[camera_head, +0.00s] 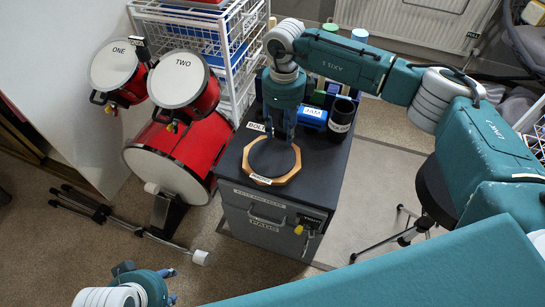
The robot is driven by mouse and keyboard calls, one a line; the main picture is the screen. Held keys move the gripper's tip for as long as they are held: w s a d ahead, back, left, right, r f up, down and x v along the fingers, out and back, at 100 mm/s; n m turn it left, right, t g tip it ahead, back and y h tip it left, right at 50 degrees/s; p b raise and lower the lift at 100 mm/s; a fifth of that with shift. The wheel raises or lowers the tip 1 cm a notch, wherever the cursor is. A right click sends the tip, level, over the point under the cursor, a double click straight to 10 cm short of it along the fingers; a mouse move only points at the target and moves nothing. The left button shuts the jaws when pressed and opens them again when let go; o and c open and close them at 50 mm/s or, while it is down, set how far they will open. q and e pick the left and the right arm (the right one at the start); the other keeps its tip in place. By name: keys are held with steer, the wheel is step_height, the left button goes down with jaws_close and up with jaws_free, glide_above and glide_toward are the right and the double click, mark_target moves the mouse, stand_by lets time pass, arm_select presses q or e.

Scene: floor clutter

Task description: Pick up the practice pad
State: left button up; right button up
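The practice pad (270,163) is an eight-sided wooden block with a dark round top. It lies flat on the dark top of a low cabinet (330,165), with a small label on its front edge. My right gripper (281,138) points down at the pad's back edge, with its two fingers apart. Its fingertips overlap the back of the pad in the picture; I cannot tell whether they touch it. My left gripper (172,285) is low at the bottom left, away from the cabinet, with its fingers apart and empty.
Red drums (185,150) stand left of the cabinet. A white wire rack (240,65) stands behind it. A black stand (115,216) lies on the floor. A stool (432,195) is at right.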

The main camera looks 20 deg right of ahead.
steer(key=shift+c, duration=0.2)
jaws_close()
steer(key=shift+r, duration=0.1)
steer(key=shift+r, duration=0.1)
